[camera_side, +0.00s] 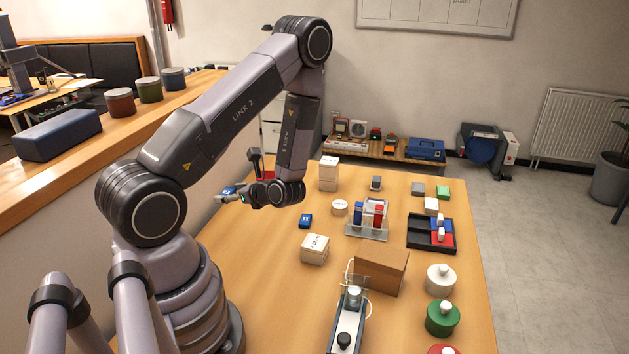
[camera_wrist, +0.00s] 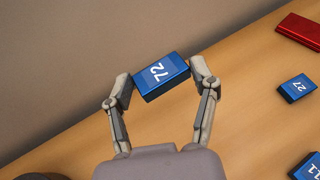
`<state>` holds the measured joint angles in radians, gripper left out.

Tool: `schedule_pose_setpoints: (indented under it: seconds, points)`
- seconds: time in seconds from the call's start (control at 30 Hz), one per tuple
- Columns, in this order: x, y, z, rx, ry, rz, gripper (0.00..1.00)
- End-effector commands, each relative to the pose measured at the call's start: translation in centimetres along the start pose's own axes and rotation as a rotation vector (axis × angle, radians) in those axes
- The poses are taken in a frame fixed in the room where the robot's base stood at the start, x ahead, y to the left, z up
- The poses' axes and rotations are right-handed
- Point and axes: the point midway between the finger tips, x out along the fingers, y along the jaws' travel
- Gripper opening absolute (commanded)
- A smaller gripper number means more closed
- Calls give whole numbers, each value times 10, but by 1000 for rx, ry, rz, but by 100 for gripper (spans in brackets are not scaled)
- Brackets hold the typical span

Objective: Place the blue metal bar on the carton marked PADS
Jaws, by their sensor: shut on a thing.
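My gripper (camera_wrist: 161,88) is shut on a blue metal bar (camera_wrist: 160,77) with a white "72" label, its fingers on the two ends. In the side view my gripper (camera_side: 238,195) holds the bar (camera_side: 228,191) in the air near the left edge of the table. A pale carton with dark lettering (camera_side: 315,249) stands nearer the front, right of my arm. A taller pale carton stack (camera_side: 329,174) stands further back. The lettering is too small to read, so I cannot tell which is marked PADS.
A small blue block (camera_side: 305,221) lies on the table (camera_side: 285,285). A clear rack (camera_side: 366,222) with blue and red pieces, a dark tray (camera_side: 420,243) and a brown box (camera_side: 380,270) stand further right. The wrist view shows a blue block labelled 27 (camera_wrist: 297,88) and a red block (camera_wrist: 301,30).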

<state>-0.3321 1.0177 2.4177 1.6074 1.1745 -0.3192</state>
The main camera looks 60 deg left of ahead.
Motion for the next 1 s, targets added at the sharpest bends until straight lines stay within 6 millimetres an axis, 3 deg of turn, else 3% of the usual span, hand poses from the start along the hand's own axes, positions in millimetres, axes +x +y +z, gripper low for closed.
schedule_pose_setpoints:
  seconds: [0.17, 0.3, 0.47, 0.6, 0.8, 1.0]
  points:
    - [-56, -20, -4, 49, -12, -138, 23]
    - [-120, -29, -11, 104, -19, -285, 23]
    - [-192, -23, -20, 169, -19, -450, 23]
    - [-245, -5, -26, 224, -12, -582, 23]
    - [-292, 23, -32, 283, 0, -708, 23]
    - [-309, 30, -37, 306, 4, -750, 23]
